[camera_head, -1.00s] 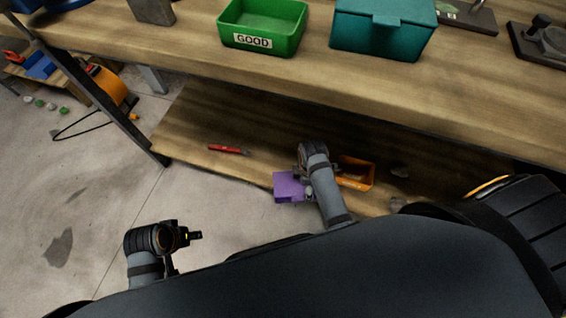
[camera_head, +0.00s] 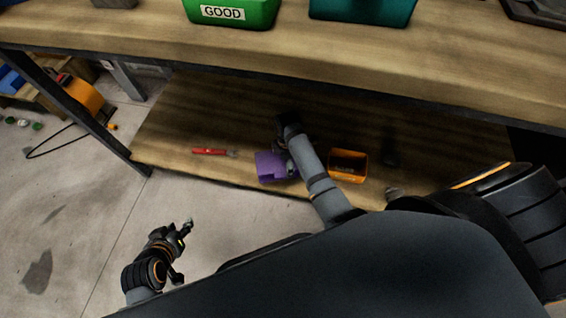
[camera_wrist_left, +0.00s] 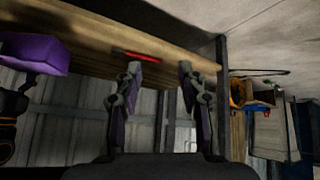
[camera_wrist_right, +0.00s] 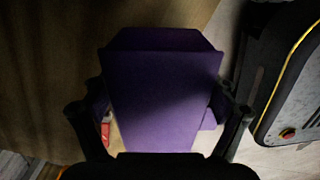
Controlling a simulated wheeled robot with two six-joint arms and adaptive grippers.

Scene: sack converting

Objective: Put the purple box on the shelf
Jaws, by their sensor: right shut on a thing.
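The purple box (camera_head: 272,168) is at the front edge of the wooden lower shelf (camera_head: 180,120) in the head view. My right gripper (camera_head: 288,160) is shut on it, partly hidden by my own arm. In the right wrist view the box (camera_wrist_right: 162,95) fills the space between the two fingers, with shelf wood to its left and pale floor to its right. I cannot tell whether its underside touches the shelf. My left gripper (camera_head: 186,238) is open and empty over the floor in front of the shelf. Its fingers stand apart in the left wrist view (camera_wrist_left: 160,85).
An orange bin (camera_head: 348,166) stands on the lower shelf right of my right arm. A red-handled tool (camera_head: 210,152) lies left of the box. The tabletop above holds a green bin marked GOOD (camera_head: 232,12) and a teal box (camera_head: 362,8). A dark post (camera_head: 85,110) bounds the shelf's left end.

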